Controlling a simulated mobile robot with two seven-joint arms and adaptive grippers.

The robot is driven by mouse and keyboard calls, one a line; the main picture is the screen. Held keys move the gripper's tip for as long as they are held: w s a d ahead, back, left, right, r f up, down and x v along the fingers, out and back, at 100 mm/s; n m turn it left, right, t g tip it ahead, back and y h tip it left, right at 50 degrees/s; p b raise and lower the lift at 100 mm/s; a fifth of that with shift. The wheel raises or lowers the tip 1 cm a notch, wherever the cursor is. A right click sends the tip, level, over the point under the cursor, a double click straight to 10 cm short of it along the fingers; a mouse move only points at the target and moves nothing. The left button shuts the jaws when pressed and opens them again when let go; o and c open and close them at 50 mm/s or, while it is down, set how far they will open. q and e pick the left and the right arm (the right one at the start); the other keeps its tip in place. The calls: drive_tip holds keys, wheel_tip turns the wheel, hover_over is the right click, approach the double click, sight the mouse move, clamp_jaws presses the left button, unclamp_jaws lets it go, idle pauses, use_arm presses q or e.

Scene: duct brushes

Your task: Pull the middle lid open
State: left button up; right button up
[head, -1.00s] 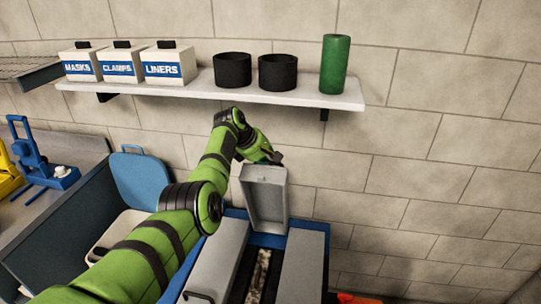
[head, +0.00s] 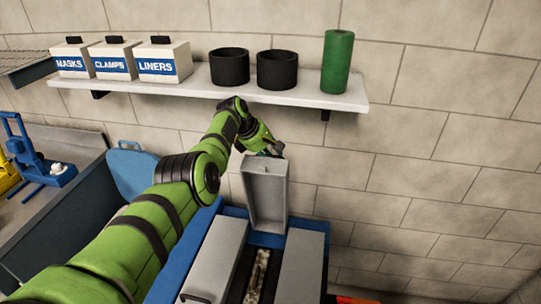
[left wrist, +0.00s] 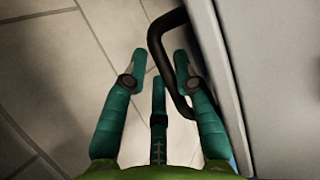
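The middle lid (head: 265,192) is a grey, shallow, tray-like panel standing raised and nearly upright at the back of the blue-framed box, its hollow inner side facing me. Below it, the middle opening (head: 258,276) shows a dark, speckled inside. My left gripper (head: 272,151) is at the lid's top edge, partly hidden behind it. In the left wrist view its teal fingers are apart, with the lid's black handle (left wrist: 157,52) passing between them; the right finger is inside the handle loop. Contact cannot be told. My right gripper is out of view.
Grey lids lie closed on the left (head: 215,258) and right (head: 302,265) of the opening. A white shelf (head: 300,98) above carries labelled boxes, two black cups (head: 230,67) and a green cylinder (head: 336,62). The tiled wall is close behind the lid.

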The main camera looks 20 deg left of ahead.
use_arm(q)
drive_tip(key=shift+w+f, duration=0.4)
drive_tip(key=shift+w, duration=0.05)
drive_tip(key=v, duration=0.4)
drive_tip(key=shift+w+a+r, duration=0.1)
drive_tip(key=shift+a+r, duration=0.05)
drive_tip(key=shift+a, duration=0.1)
drive_tip(key=s+a, duration=0.2)
drive_tip(key=s, duration=0.1)
drive_tip(key=s+a, duration=0.2)
drive_tip(key=s, duration=0.2)
drive_tip(key=s+a, duration=0.2)
drive_tip(key=s, duration=0.1)
drive_tip(key=shift+s+a+r, duration=0.2)
drive_tip(key=shift+s+a, duration=0.05)
drive_tip(key=shift+s, duration=0.05)
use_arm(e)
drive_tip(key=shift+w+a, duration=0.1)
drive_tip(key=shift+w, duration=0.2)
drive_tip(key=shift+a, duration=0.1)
